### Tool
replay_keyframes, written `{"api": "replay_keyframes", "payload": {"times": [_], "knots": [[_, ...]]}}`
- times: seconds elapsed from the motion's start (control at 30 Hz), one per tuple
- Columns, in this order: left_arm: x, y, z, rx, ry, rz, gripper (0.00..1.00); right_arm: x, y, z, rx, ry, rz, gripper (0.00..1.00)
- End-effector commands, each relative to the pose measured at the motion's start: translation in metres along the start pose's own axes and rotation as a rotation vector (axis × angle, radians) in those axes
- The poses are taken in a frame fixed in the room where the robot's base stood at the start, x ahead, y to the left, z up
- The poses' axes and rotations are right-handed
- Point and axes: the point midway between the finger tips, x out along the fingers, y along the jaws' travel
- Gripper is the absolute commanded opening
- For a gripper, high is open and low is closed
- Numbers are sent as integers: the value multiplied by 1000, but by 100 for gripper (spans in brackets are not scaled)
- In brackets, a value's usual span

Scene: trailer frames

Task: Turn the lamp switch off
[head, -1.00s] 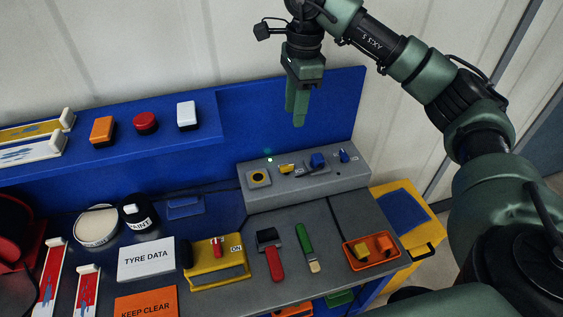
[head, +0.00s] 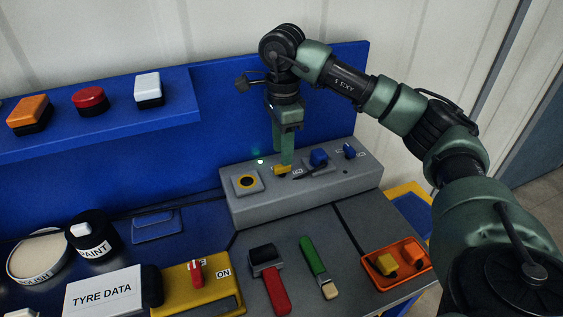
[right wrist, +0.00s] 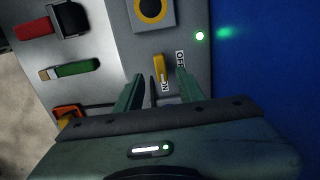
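A grey switch box (head: 345,185) stands at the back of the bench. It carries a yellow switch lever (head: 281,171) and a lit green light (head: 260,161). My right gripper (head: 287,163) points down at the box, close to the yellow lever. In the right wrist view its two fingers (right wrist: 158,88) are apart with nothing between them; the lever lies just past the tips. I cannot tell whether they touch it. My left gripper is out of view.
Blue knobs (head: 318,158) and a ringed button (head: 246,182) flank the lever. A blue shelf (head: 100,130) holds several buttons.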

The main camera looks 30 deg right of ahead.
Motion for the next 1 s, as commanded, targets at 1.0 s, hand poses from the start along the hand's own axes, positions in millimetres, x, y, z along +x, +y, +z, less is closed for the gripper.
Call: {"api": "replay_keyframes", "payload": {"times": [1.0], "knots": [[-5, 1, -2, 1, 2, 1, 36, 42, 0, 0, -6, 0, 0, 0]]}}
